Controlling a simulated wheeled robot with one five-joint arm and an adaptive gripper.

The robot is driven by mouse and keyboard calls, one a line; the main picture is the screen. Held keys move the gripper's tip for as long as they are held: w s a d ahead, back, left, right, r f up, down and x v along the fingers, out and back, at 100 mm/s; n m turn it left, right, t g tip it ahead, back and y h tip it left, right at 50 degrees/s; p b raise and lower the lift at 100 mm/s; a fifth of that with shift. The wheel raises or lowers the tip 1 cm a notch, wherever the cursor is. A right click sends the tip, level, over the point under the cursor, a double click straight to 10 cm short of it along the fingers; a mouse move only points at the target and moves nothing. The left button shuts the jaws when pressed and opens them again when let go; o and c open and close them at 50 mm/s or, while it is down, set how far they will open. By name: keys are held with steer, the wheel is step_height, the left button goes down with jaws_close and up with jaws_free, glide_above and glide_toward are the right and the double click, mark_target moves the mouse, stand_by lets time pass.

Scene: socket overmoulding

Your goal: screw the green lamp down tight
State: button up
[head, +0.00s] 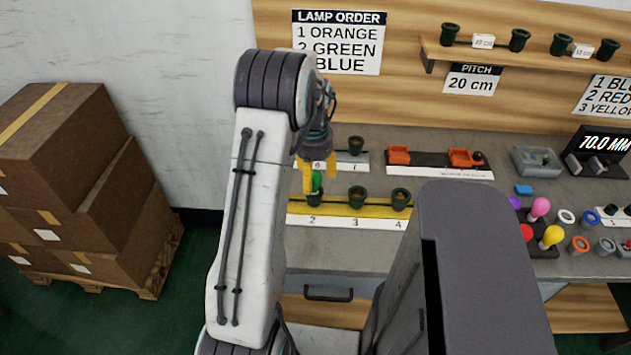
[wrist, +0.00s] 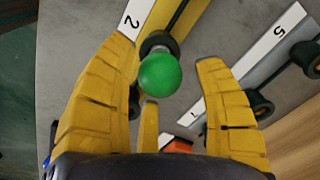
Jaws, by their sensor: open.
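The green lamp (wrist: 160,74) is a round green bulb sitting in the dark socket (wrist: 157,42) beside the label 2 on the yellow strip. In the head view the green lamp (head: 316,181) shows partly behind my gripper's fingers, above socket 2 (head: 314,199). My gripper (head: 317,172) is over that socket with its yellow fingers pointing down. In the wrist view my gripper (wrist: 165,85) is open, with the fingers spread apart around the lamp and not visibly touching it. How deep the lamp sits in the socket cannot be told.
Empty sockets 3 (head: 357,197) and 4 (head: 400,199) stand to the right on the yellow strip. Another socket (head: 356,145) stands behind. Orange parts (head: 399,155) lie in a dark rack at the back. Loose lamps, such as a yellow one (head: 553,236), and coloured rings are at right.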

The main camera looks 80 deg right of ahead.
steer(key=n, duration=0.4)
steer(key=shift+n, duration=2.4)
